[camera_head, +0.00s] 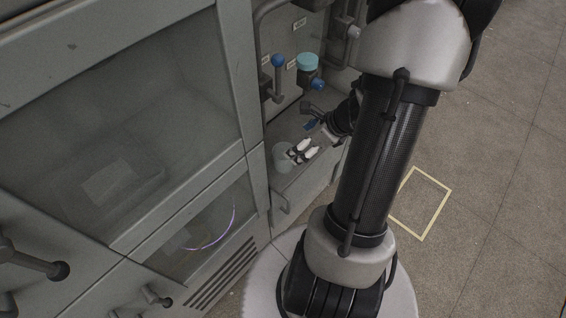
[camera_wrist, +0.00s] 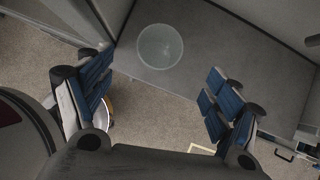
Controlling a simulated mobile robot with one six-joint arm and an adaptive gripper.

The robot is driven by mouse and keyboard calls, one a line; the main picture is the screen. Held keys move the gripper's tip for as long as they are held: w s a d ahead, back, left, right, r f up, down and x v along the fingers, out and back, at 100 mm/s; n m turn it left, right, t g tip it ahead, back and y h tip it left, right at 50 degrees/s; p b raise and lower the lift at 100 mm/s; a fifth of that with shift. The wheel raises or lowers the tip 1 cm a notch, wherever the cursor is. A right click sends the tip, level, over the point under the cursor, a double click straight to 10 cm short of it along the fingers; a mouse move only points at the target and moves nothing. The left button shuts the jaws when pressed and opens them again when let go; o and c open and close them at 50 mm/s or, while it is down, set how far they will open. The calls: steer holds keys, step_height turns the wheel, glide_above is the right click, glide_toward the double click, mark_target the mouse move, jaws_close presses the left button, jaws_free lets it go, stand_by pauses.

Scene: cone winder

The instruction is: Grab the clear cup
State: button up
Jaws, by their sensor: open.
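The clear cup (camera_wrist: 160,47) shows in the wrist view as a pale, see-through round shape on a grey shelf (camera_wrist: 200,80). It lies ahead of my gripper (camera_wrist: 160,98), a little above the middle between the fingers in the picture. The fingers, with blue pads, are spread wide and nothing is between them. In the head view the cup (camera_head: 283,157) is on the shelf, just left of my gripper (camera_head: 298,153). The fingers are close to the cup there; whether they touch it I cannot tell.
The grey cabinet (camera_head: 190,160) with glass panels stands left of the shelf. Pipes with a blue knob (camera_head: 278,60) and a teal-capped valve (camera_head: 307,62) are above the shelf. A yellow rectangle (camera_head: 421,238) marks the open floor at right.

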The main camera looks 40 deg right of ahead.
steer(key=b, duration=0.5)
glide_toward(276, 156)
steer(key=x, duration=0.4)
steer(key=shift+w+a, duration=0.1)
steer(key=shift+c, duration=0.2)
steer(key=c, duration=1.1)
steer(key=shift+r, duration=0.1)
